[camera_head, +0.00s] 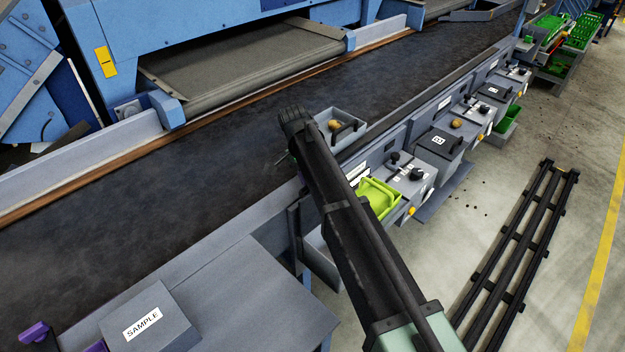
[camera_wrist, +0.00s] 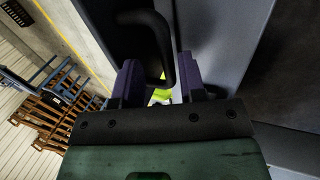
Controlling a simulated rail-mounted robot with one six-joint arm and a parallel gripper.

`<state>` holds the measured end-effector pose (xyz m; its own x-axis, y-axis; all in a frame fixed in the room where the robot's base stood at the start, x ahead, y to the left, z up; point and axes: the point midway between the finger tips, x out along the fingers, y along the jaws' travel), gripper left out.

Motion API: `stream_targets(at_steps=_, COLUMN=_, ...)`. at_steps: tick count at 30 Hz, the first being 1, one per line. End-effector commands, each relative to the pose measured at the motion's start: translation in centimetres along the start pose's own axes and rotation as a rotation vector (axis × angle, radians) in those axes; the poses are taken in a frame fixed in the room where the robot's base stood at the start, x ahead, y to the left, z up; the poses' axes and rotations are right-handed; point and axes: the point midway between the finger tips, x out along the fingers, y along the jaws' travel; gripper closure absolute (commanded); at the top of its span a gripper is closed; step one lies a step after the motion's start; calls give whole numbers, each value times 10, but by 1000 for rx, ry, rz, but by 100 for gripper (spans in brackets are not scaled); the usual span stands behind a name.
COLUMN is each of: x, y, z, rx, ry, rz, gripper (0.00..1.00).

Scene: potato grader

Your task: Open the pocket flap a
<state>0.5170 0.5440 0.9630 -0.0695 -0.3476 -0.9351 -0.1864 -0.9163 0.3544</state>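In the wrist view my gripper (camera_wrist: 160,82) has its two purple fingers apart. A black looped handle (camera_wrist: 160,35) on a dark panel lies just ahead of the fingertips, and its lower end reaches into the gap between them. I cannot tell whether it touches a finger. A bit of lime green shows through the gap. In the head view my dark arm hides the gripper. A grey pocket (camera_head: 349,117) with a black handle and a potato stands right of the arm's far end. A dark flap (camera_head: 440,142) with a white label lies further right. I cannot tell which one is flap a.
A lime green tray (camera_head: 378,198) and a grey box with black knobs (camera_head: 408,174) sit right beside my arm. The dark conveyor belt (camera_head: 130,190) runs behind. A SAMPLE box (camera_head: 150,318) stands on the grey table. Black rails (camera_head: 520,240) lie on the floor at right.

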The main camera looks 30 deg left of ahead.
Motion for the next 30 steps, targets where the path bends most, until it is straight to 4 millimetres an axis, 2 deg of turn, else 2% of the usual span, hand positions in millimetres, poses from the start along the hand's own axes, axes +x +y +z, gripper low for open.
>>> stream_targets(at_steps=1, x=-15, y=2, z=0, rx=0, ry=0, rz=0, gripper=62)
stream_targets(at_steps=9, x=-83, y=4, z=0, rx=-2, ry=0, rz=0, gripper=62)
stream_targets(at_steps=12, x=-99, y=3, z=0, rx=-2, ry=0, rz=0, gripper=62)
stream_targets(at_steps=15, x=-104, y=1, z=0, rx=-2, ry=0, rz=0, gripper=62)
stream_targets(at_steps=21, x=-100, y=0, z=1, rx=-1, ry=0, rz=0, gripper=62)
stream_targets(at_steps=22, x=-100, y=0, z=1, rx=-1, ry=0, rz=0, gripper=63)
stream_targets(at_steps=24, x=-103, y=-10, z=1, rx=-3, ry=0, rz=9, gripper=74)
stream_targets(at_steps=27, x=-118, y=-52, z=8, rx=-7, ry=0, rz=64, gripper=90)
stream_targets(at_steps=28, x=-122, y=-60, z=10, rx=-6, ry=1, rz=79, gripper=94)
stream_targets(at_steps=30, x=-124, y=-60, z=13, rx=-2, ry=0, rz=93, gripper=100)
